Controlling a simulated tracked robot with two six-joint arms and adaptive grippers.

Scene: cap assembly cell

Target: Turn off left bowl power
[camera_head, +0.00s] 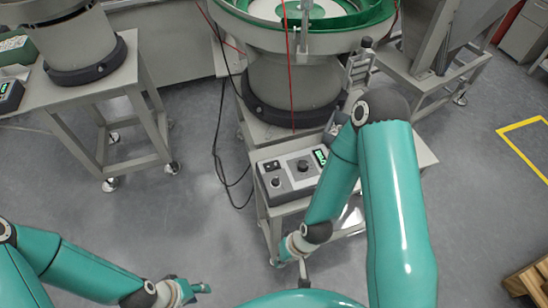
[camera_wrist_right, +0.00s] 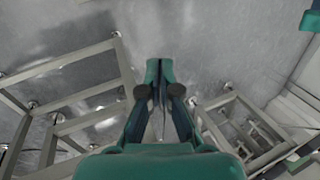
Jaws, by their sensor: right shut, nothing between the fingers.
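The left bowl feeder (camera_head: 75,45) stands on a grey frame table at the upper left, its top cut off. A second control box (camera_head: 290,172), with a knob, switch and lit green display, sits before the middle bowl feeder (camera_head: 290,85). My left gripper (camera_head: 200,288) is low in the head view, over the floor, well apart from both boxes; its jaw opening is unclear. My right gripper (camera_wrist_right: 160,70) is shut and empty in the wrist view, over the floor.
The left table (camera_head: 125,75) and middle table (camera_head: 412,160) have open legs. Dark cables (camera_head: 222,150) hang between them to the floor. A grey hopper (camera_head: 435,35) stands at the upper right. Floor (camera_head: 170,220) is clear between the tables and my arms. A wooden pallet (camera_head: 528,283) is at lower right.

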